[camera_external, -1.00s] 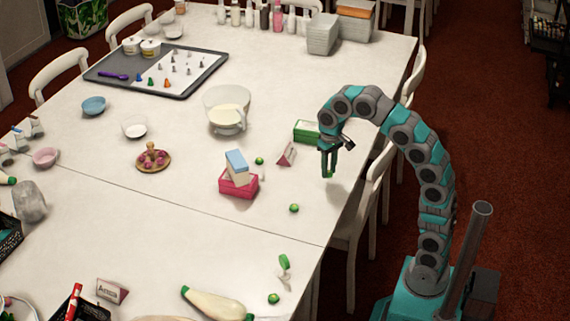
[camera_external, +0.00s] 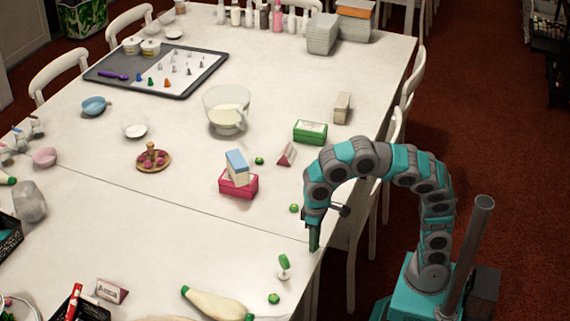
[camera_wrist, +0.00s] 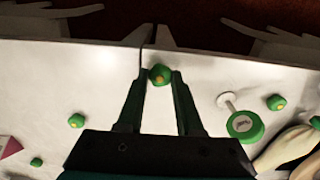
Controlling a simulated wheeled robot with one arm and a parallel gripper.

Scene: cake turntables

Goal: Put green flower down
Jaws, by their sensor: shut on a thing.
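My gripper (camera_external: 314,246) is over the right edge of the white table, low in the external view. In the wrist view my gripper (camera_wrist: 160,80) is shut on a small green flower (camera_wrist: 160,74) with a yellowish centre, held between the fingertips. That flower cannot be made out clearly in the external view. Similar green flowers lie on the table: one (camera_external: 294,208) behind my gripper, one (camera_external: 259,160) by the stacked boxes, and one (camera_external: 274,298) near the front.
A white stand with a green top (camera_external: 284,263) is left of my gripper, also in the wrist view (camera_wrist: 241,125). A piping bag (camera_external: 217,303) lies near the front. Pink and blue boxes (camera_external: 238,184) stand farther back. Bare table (camera_external: 225,258) lies left of the stand.

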